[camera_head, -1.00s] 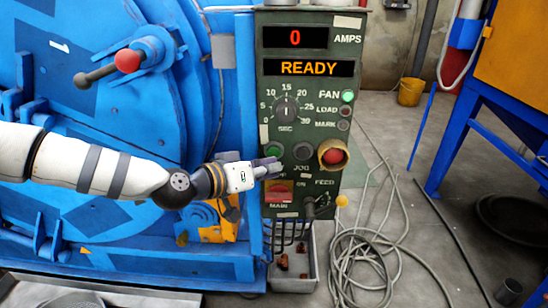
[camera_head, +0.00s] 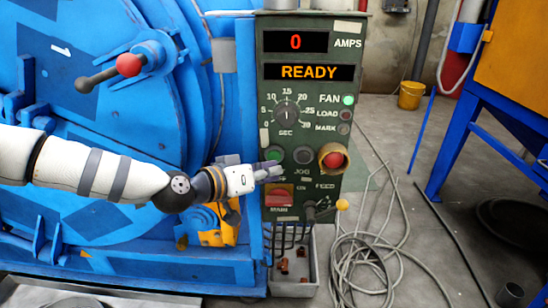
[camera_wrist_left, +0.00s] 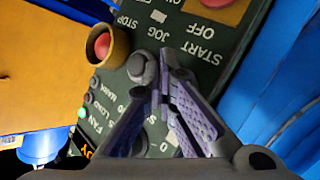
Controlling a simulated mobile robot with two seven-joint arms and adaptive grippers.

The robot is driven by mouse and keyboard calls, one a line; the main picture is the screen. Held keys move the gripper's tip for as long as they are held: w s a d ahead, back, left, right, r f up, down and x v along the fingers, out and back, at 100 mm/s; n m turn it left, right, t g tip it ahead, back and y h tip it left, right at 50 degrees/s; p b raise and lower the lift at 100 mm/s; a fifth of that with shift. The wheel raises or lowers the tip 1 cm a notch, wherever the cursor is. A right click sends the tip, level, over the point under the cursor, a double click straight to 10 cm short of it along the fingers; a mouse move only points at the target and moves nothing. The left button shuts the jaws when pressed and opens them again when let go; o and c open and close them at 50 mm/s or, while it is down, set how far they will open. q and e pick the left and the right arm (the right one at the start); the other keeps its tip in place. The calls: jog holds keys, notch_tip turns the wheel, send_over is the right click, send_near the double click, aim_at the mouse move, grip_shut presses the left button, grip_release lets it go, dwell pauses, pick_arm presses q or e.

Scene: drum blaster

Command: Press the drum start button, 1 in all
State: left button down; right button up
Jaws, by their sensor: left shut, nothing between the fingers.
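The green drum start button (camera_head: 273,154) is on the left of the button row on the dark green control panel (camera_head: 322,107). My left gripper (camera_head: 277,173) is shut and empty, with its fingertips in front of the panel, just below this button in the head view. Whether they touch the panel cannot be told. In the left wrist view the closed fingers (camera_wrist_left: 160,82) point at the panel, beside the grey jog button (camera_wrist_left: 140,68). The START label (camera_wrist_left: 197,53) shows there, but the start button is hidden behind the fingers. My right gripper is not in view.
The display (camera_head: 309,72) reads READY and the amps display (camera_head: 295,42) reads 0. A red stop button (camera_head: 333,160) in a yellow collar sits right of the jog button. A red main switch (camera_head: 278,196) is below. The blue drum machine (camera_head: 90,60) stands left.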

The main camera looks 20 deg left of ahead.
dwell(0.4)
pick_arm(q)
jog(key=shift+w+a, duration=0.1)
jog(key=shift+w, duration=0.3)
